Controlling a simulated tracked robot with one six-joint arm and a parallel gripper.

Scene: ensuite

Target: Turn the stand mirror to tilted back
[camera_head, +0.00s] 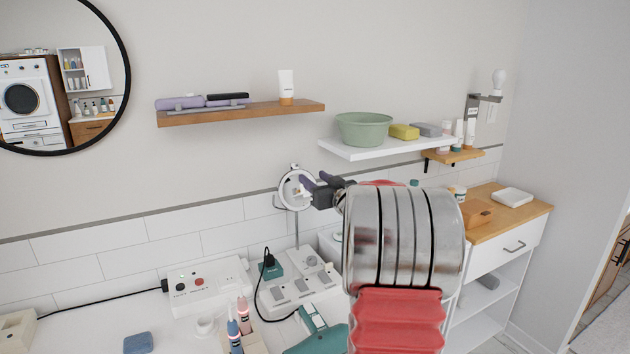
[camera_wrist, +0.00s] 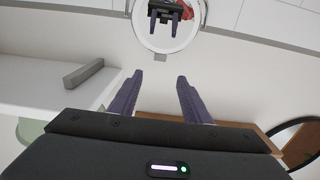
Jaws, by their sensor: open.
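The stand mirror (camera_head: 290,190) is a small round mirror with a pale rim on a thin upright stem, standing on the counter near the tiled wall. Its face looks roughly upright; its exact tilt is hard to tell. In the wrist view the mirror (camera_wrist: 150,42) is at the top, cut by the frame edge, and reflects my gripper. My gripper (camera_head: 316,180) is beside the mirror's right side in the head view and hides part of its rim. In the wrist view, my gripper's (camera_wrist: 158,78) two purple fingers are apart, empty, and short of the mirror.
A white shelf (camera_head: 350,151) with a green bowl (camera_head: 363,128) and a wooden shelf (camera_head: 220,115) hang above. Bottles (camera_head: 234,336) stand in front.

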